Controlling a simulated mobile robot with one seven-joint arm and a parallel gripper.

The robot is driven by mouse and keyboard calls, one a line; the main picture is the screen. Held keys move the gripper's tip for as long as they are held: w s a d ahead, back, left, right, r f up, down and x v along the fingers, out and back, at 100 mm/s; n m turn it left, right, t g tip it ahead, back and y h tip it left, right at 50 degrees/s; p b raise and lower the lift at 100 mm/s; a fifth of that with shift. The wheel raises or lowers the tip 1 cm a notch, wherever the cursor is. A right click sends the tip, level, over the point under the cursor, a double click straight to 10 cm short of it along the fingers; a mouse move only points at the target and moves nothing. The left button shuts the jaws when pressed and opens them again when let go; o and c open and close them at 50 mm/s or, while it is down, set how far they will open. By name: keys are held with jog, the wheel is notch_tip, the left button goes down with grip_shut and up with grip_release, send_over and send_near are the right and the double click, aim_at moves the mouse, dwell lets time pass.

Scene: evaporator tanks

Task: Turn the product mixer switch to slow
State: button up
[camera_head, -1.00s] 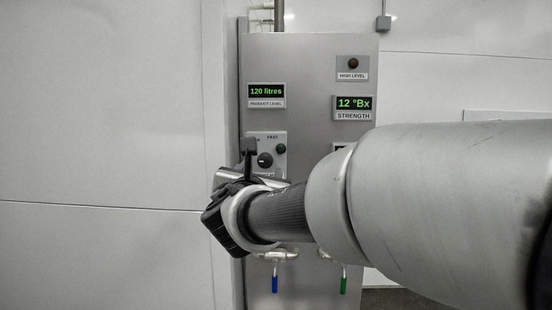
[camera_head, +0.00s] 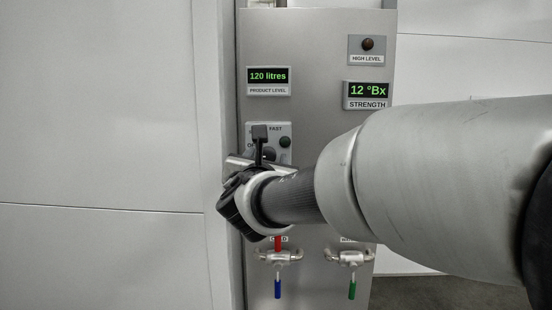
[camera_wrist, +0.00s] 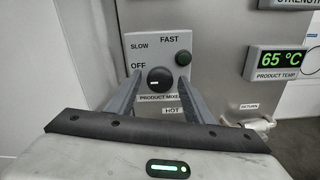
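The product mixer switch (camera_wrist: 159,80) is a round black knob with a light pointer mark, on a grey plate (camera_wrist: 170,50) labelled OFF, SLOW and FAST. In the wrist view the mark lies roughly level, on the OFF side. My gripper (camera_wrist: 154,82) is open, with one finger to the left of the knob and one to the right. I cannot tell how far the fingertips are from the plate. In the head view my gripper (camera_head: 260,143) covers most of the knob and part of the plate.
A green indicator (camera_wrist: 183,58) sits right of the knob. The panel (camera_head: 320,60) carries a product level display (camera_head: 268,76), a strength display (camera_head: 368,91) and a high level lamp (camera_head: 367,43). Blue-handled (camera_head: 278,288) and green-handled (camera_head: 352,289) valves are below. A white wall stands left.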

jog(key=c, duration=0.8)
jog(key=shift+f, duration=0.1)
jog(key=shift+f+b, duration=0.1)
jog(key=shift+b, duration=0.55)
jog(key=m+b, duration=0.7)
jog(key=b, duration=0.4)
jog(key=shift+m+b, duration=0.3)
jog(key=shift+m, duration=0.1)
jog(key=shift+m+b, duration=0.5)
jog(key=shift+r, duration=0.25)
